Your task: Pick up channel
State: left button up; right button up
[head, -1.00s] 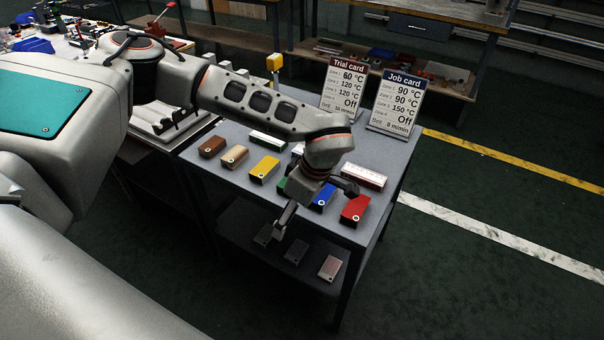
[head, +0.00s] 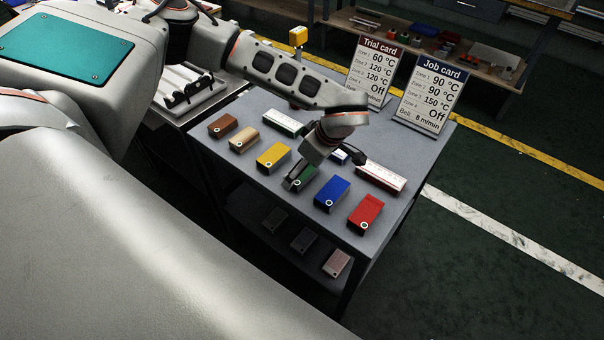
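Small coloured blocks lie in a row on the grey table: brown (head: 222,126), tan (head: 244,139), yellow (head: 273,157), green (head: 307,176), blue (head: 332,194) and red (head: 366,211). Most show a pale ring on the near end. Nothing in view is plainly marked as the channel. Behind them lie longer white-topped pieces, one with a green side (head: 284,123) and one with a red side (head: 381,178); another is mostly hidden. My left gripper (head: 322,170) is open, its fingers spread above and around the green block, which it partly hides. Contact cannot be told. My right gripper is out of view.
A Trial card (head: 371,70) and a Job card (head: 433,92) stand at the table's back right. A lower shelf holds several dull blocks (head: 336,263). A yellow-headed post (head: 298,37) stands behind my arm. A bench with parts stands farther back.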

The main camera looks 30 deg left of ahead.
pick_arm(q)
jog(key=shift+x, duration=1)
jog(key=c, duration=1.3)
jog(key=shift+o, duration=0.2)
